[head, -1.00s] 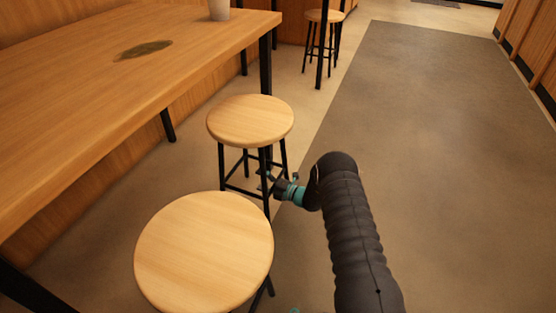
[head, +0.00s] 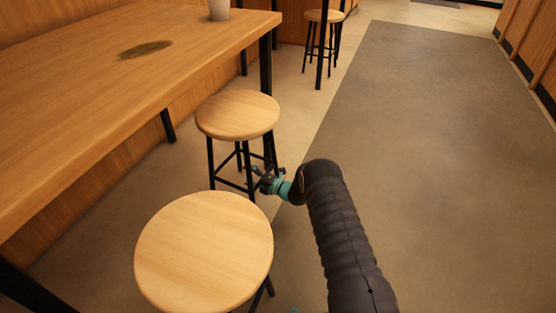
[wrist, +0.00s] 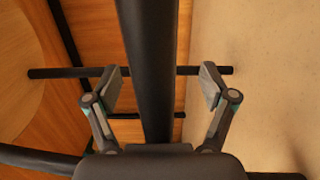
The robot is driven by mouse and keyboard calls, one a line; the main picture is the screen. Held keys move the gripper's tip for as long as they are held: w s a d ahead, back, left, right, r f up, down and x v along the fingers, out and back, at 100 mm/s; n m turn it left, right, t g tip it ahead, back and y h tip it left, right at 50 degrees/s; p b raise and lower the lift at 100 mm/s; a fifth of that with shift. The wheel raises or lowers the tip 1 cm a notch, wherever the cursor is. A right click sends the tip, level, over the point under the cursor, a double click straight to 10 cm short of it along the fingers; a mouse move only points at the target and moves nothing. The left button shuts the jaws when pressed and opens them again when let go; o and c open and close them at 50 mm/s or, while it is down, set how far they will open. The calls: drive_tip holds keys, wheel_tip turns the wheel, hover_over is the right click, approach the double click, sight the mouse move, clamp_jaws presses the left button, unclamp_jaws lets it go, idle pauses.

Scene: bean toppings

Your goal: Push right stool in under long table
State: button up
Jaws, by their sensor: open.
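The right stool (head: 238,114), with a round wooden seat and black legs, stands upright at the far end of the long table (head: 95,100). Its seat is beside the table's long edge in the head view, mostly uncovered by the tabletop. My gripper (head: 266,182) is low at the stool's right side, by its legs. In the wrist view my gripper (wrist: 160,80) is open, its two fingers apart on either side of a black stool leg (wrist: 147,60). Whether the leg touches the palm I cannot tell. Crossbars (wrist: 70,73) show behind the fingers.
A nearer stool (head: 205,250) stands in front, left of my arm. A black table leg (head: 265,65) is just behind the right stool. A cup (head: 219,10) stands on the table. Another stool (head: 322,30) is farther back. The floor to the right (head: 450,150) is clear.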

drive_tip(key=shift+x, duration=2.9)
drive_tip(key=shift+p+v, duration=1.6)
drive_tip(key=shift+v, duration=4.5)
